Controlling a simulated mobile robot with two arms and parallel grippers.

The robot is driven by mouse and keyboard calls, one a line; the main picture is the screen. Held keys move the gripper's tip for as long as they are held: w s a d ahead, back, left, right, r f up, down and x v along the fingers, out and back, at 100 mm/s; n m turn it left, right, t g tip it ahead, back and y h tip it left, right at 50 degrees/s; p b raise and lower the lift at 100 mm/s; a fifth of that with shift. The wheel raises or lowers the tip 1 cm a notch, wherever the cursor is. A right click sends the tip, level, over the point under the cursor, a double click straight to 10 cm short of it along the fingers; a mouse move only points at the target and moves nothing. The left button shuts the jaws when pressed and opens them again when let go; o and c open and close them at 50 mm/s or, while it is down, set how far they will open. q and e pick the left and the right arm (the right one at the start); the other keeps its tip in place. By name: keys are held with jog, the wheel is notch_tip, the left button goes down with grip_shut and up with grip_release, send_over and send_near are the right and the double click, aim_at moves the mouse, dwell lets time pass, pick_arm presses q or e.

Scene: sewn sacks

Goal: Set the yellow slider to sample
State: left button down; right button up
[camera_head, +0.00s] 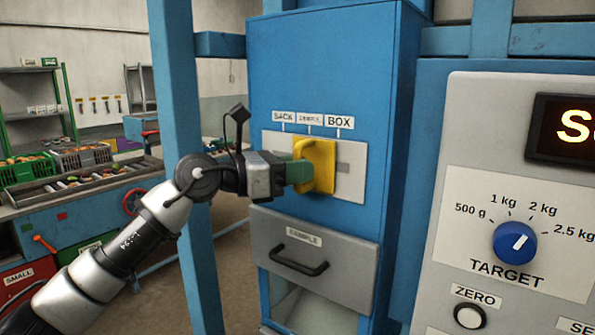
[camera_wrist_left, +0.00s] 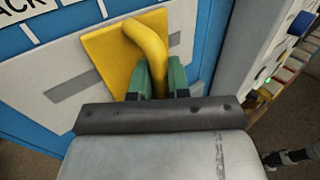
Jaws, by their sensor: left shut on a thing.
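The yellow slider (camera_head: 325,165) sits on a pale plate (camera_head: 351,187) on the blue cabinet, in a grey horizontal slot. Above the plate are three labels: SACK (camera_head: 283,117), a middle one too small to read surely (camera_head: 310,119), and BOX (camera_head: 339,122). The slider stands roughly below the middle label. My left gripper (camera_head: 300,172) is at the slider, its green fingers shut on the yellow handle. In the left wrist view the slider (camera_wrist_left: 106,58) shows its curved handle between the green fingers (camera_wrist_left: 160,80).
Below the plate is a grey drawer (camera_head: 345,270) labelled SAMPLE with a black handle (camera_head: 299,262). A control panel (camera_head: 465,215) with a blue TARGET knob (camera_head: 514,242) stands at the right. A blue post (camera_head: 178,70) rises behind my left arm.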

pick_arm(q)
jog(key=c, duration=1.1)
grip_release()
jog(key=shift+w+a, duration=0.7)
jog(key=shift+a, duration=0.3)
jog(key=shift+s+d, duration=0.2)
jog(key=shift+d, duration=0.05)
jog(key=shift+s+d+r, duration=0.1)
jog(key=shift+s+d, duration=0.05)
jog(key=shift+d, duration=0.05)
jog(key=shift+a, duration=0.3)
jog(key=b+v, duration=0.4)
jog(key=v, duration=0.6)
jog(key=shift+s+b, duration=0.2)
jog(key=shift+b, duration=0.1)
pick_arm(e)
jog(key=a+f, duration=0.1)
jog(key=w+a+f, duration=0.1)
jog(key=f, duration=0.2)
jog(key=shift+w+a+f, duration=0.25)
jog(key=shift+a, duration=0.15)
